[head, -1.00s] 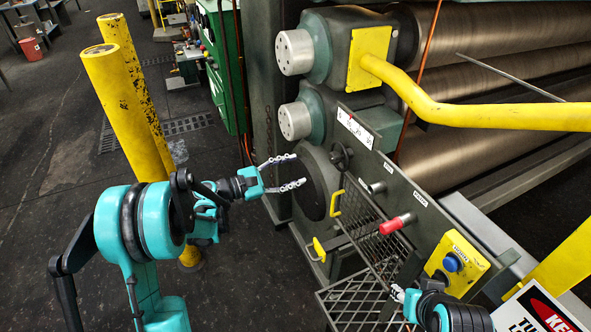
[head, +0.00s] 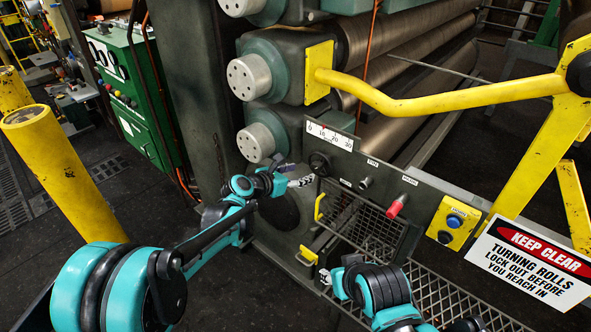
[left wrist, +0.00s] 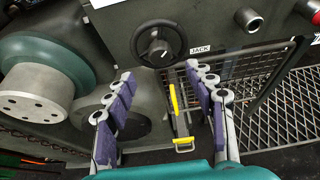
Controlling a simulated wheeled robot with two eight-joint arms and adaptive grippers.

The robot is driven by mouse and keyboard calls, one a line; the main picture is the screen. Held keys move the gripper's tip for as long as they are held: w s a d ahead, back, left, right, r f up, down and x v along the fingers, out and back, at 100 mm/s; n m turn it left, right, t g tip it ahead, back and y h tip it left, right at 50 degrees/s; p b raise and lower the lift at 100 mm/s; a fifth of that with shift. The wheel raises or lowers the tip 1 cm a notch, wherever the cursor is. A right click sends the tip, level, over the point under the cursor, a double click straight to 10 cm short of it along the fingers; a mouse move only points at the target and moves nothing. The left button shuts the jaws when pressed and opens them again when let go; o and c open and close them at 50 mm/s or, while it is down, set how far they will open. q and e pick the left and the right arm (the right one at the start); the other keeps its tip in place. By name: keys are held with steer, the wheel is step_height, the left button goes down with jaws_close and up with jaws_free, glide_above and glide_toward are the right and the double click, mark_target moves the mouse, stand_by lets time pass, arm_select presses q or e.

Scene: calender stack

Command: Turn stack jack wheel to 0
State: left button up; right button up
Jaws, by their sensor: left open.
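The jack wheel (head: 320,163) is a small black handwheel on the grey panel, under a white scale (head: 329,134) marked 0 to 30. In the left wrist view the wheel (left wrist: 158,43) shows face-on with a pale mark near its hub, left of the JACK label (left wrist: 200,49). My left gripper (head: 299,181) is just left of and below the wheel. In the left wrist view its open, empty fingers (left wrist: 158,76) lie either side below the wheel, apart from it. The scale reading is too small to tell. My right gripper (head: 326,276) is low by the mesh; its jaws are unclear.
A red-handled lever (head: 397,206) and a yellow button box (head: 453,221) sit right along the panel. A wire mesh guard (head: 350,222) with yellow handles is below. Roll end caps (head: 257,142) stand left. A yellow bar (head: 430,100) crosses above right.

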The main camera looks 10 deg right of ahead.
mark_target(314, 169)
arm_select(q)
steer(key=b+x, duration=0.1)
steer(key=x, duration=0.6)
steer(key=shift+w+d+f+b, duration=0.15)
steer(key=shift+d+f+b, duration=0.1)
steer(key=shift+b, duration=0.15)
steer(key=shift+c, duration=0.4)
steer(key=c, duration=1.1)
